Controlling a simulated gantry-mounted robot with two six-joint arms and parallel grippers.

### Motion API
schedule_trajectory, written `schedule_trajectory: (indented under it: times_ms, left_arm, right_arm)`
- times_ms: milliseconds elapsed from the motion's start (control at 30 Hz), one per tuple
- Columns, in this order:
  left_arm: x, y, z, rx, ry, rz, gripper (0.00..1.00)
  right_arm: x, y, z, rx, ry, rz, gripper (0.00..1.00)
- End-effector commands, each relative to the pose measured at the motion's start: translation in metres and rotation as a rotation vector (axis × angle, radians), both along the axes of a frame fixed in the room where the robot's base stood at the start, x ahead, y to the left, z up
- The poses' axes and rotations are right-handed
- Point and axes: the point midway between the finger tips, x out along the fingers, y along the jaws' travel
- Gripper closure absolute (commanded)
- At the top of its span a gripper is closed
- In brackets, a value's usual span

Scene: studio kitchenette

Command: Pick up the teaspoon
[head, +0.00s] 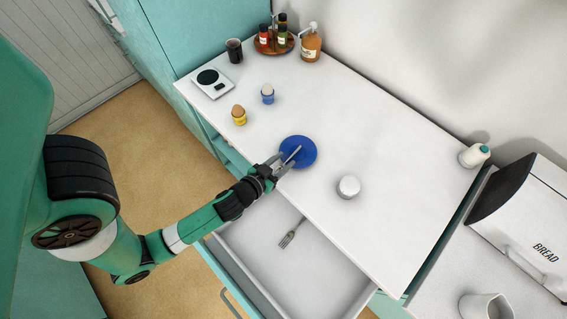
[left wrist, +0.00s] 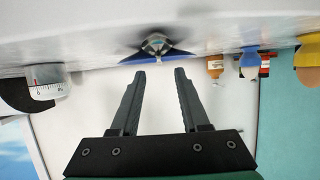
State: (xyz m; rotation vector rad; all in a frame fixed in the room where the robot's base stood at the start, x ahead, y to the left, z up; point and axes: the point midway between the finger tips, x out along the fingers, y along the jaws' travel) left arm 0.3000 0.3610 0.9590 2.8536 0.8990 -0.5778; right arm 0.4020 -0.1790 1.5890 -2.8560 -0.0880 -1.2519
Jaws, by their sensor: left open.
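The teaspoon (head: 293,154), a thin silver shape, lies on a round blue saucer (head: 308,153) on the white counter. In the left wrist view the teaspoon (left wrist: 156,43) is seen end-on over the saucer (left wrist: 177,56), beyond the fingertips. My left gripper (head: 279,163) is open at the saucer's near left edge, its fingers pointing toward the teaspoon. In the left wrist view the gap between its fingers (left wrist: 160,74) is empty. The arm and fingers partly hide that edge of the saucer in the head view. My right gripper does not show.
A white round timer (head: 348,187) stands right of the saucer. Two egg cups with eggs (head: 239,115) (head: 267,94) stand behind left. An open drawer (head: 260,245) below the counter's front holds a fork (head: 291,234). Bare counter lies right of the timer.

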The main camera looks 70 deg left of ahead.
Motion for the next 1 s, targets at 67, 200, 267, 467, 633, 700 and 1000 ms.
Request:
schedule_trajectory:
  times_ms: [67,200,267,467,633,700,1000]
  left_arm:
    - [0.001,0.001,-0.001,0.0,0.0,0.0,0.54]
    - [0.013,0.009,-0.006,0.001,0.0,0.002,0.54]
    - [0.022,0.015,-0.011,0.001,0.0,0.002,0.54]
    - [0.04,0.027,-0.021,0.002,0.0,0.001,0.54]
    - [0.04,0.027,-0.022,0.001,0.001,0.0,0.54]
    - [0.04,0.026,-0.022,0.001,0.001,0.0,0.62]
    - [0.039,0.026,-0.021,0.001,0.001,0.0,1.0]
  right_arm:
    - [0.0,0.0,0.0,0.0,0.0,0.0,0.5]
    - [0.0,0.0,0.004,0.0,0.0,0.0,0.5]
    - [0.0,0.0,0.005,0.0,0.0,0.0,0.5]
    - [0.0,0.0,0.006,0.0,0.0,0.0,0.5]
    - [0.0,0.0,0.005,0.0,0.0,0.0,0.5]
    - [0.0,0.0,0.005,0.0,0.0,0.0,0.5]
    - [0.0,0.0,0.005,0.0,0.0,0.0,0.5]
